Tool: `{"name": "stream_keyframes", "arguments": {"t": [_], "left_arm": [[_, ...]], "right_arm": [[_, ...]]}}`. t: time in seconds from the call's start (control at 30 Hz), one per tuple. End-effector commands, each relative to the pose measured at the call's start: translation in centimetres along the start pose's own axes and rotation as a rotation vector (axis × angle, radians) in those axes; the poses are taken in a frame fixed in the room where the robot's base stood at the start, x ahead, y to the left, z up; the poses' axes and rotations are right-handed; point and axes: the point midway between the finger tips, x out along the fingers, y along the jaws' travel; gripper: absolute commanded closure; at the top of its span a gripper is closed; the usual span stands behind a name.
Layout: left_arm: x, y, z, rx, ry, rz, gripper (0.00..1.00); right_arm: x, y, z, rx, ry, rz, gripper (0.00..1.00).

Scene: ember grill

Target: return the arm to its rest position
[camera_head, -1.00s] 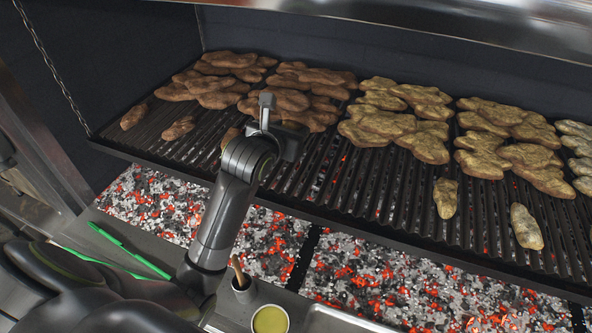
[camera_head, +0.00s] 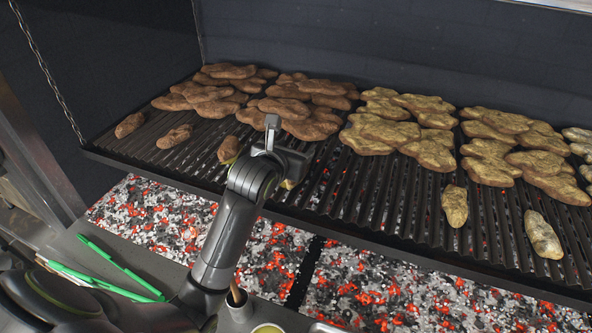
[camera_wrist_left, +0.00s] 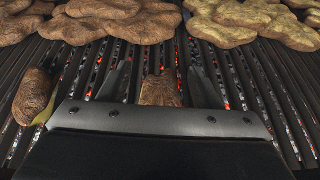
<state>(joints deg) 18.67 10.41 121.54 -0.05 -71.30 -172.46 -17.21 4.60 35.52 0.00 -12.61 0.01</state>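My left gripper (camera_head: 290,166) is low over the left half of the grill grate (camera_head: 350,195), at the end of my raised arm. In the left wrist view its two fingers (camera_wrist_left: 160,78) are spread apart, with a brown piece of food (camera_wrist_left: 160,90) showing between them, apparently lying on the grate. I see no finger closed on it. Another brown piece with a yellow edge (camera_wrist_left: 36,95) lies to the left there; it seems to be the piece (camera_head: 228,150) left of the gripper in the head view. My right gripper is not in view.
Brown pieces (camera_head: 290,105) are piled behind the gripper, paler pieces (camera_head: 400,130) to the right. Glowing coals (camera_head: 390,290) lie below the grate. Green tongs (camera_head: 120,268) lie on the front ledge. A small cup with a handle (camera_head: 238,305) and a yellow-filled bowl (camera_head: 268,329) stand beside my arm.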

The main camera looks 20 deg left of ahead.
Motion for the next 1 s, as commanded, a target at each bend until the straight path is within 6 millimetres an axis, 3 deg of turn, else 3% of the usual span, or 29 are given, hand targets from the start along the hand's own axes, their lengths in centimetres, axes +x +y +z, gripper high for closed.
{"name": "stream_keyframes", "arguments": {"t": [0.57, 0.8, 1.0], "left_arm": [[0.02, 0.00, -0.06, 0.000, 0.001, 0.000, 0.43], [0.02, 0.00, -0.06, 0.000, 0.001, 0.000, 0.17], [0.03, 0.01, -0.11, 0.000, 0.003, 0.000, 0.17]], "right_arm": [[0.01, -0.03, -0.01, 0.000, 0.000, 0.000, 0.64], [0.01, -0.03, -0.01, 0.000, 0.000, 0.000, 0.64], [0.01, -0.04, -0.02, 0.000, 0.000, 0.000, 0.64]]}}
